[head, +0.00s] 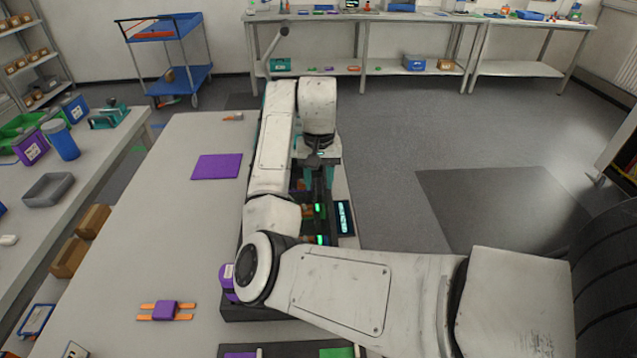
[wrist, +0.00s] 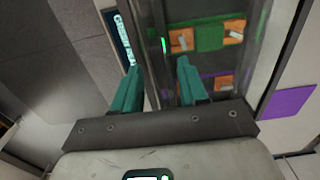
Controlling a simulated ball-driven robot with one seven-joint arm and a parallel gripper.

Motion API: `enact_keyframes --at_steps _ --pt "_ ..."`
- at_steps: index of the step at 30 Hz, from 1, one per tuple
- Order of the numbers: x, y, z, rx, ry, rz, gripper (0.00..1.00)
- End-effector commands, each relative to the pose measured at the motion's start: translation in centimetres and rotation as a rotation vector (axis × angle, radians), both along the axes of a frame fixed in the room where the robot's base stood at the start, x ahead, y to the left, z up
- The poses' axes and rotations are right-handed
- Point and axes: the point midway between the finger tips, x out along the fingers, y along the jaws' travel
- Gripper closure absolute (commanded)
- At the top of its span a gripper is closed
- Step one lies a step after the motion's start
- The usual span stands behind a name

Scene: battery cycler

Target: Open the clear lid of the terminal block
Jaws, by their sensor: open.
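The terminal block (wrist: 207,37) shows in the wrist view as a dark-framed bay with green and purple pieces and orange tabs inside. A clear, glossy lid (wrist: 215,60) appears to lie over it; its exact angle is hard to tell. My gripper (wrist: 158,72) is open, its two teal fingers apart at the block's side edge. A dark edge strip runs between the fingers; contact cannot be told. In the head view my gripper (head: 319,176) points down over the far part of the block, and my arm hides much of the unit.
A lit display panel (head: 345,217) sits right of the block. A purple mat (head: 217,166) and a purple piece with orange tabs (head: 165,310) lie on the grey table to the left. A blue cart (head: 180,80) stands at the back.

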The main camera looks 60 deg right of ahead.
Motion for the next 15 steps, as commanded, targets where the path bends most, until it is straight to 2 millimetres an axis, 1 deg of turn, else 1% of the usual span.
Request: enact_keyframes --at_steps 5,13,15 --pt "0.00 0.01 -0.99 0.000 0.000 0.000 0.57" --pt "0.00 0.00 -1.14 -0.001 -0.001 0.000 0.57" --pt "0.00 0.00 -1.14 -0.001 -0.001 0.000 0.63"
